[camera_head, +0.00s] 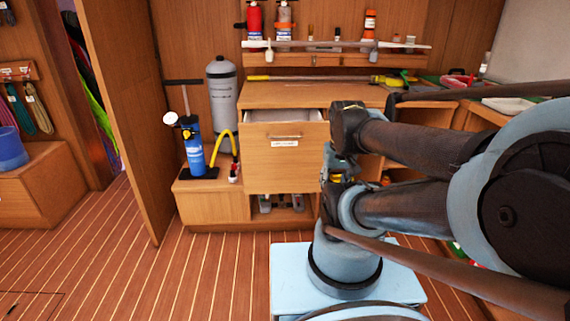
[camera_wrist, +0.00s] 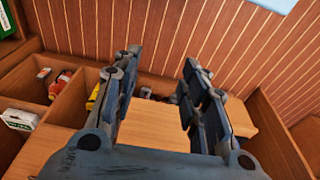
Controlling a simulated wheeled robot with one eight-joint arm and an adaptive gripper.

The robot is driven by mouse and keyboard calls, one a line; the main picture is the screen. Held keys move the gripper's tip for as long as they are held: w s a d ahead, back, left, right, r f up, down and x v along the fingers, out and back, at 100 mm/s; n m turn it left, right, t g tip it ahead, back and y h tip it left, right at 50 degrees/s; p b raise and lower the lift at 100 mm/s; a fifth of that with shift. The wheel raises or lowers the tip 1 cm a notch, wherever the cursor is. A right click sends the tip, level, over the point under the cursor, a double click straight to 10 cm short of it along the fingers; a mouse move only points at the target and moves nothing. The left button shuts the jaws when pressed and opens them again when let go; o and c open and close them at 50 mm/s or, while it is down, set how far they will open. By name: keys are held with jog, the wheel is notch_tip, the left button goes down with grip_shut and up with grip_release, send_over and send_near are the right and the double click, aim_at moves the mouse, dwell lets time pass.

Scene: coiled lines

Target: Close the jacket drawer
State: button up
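The wooden drawer (camera_head: 285,160) is in the middle of the head view. It stands open, pulled out from the cabinet under the worktop, and its light interior shows above the front. A bar handle (camera_head: 285,136) and a white label (camera_head: 284,143) are on its front. My arm ends just right of the drawer; its fingertips cannot be made out there, nor whether it touches the drawer. In the wrist view my gripper (camera_wrist: 161,63) is open, its two dark fingers apart with nothing held. I cannot tell whether the wooden panel beneath the fingers (camera_wrist: 152,128) is the drawer.
A blue pump bottle (camera_head: 193,150) and a grey cylinder (camera_head: 222,95) stand left of the drawer. Open shelf compartments (camera_head: 283,212) lie below it. Several bottles stand on the rack above. The striped floor (camera_head: 180,265) is clear in front at left.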

jog(key=shift+s+r, duration=0.25)
jog(key=shift+c, duration=0.6)
notch_tip(320, 180, up, 21)
jog(key=n, duration=1.8)
send_over(287, 137)
jog(key=s, duration=0.3)
jog(key=w+f, duration=0.1)
jog(key=f, duration=0.4)
jog(key=w+f, duration=0.1)
jog(key=f, duration=0.5)
jog(key=w+f, duration=0.1)
jog(key=f, duration=0.5)
jog(key=shift+r, duration=0.1)
jog(key=shift+c, duration=0.6)
grip_shut()
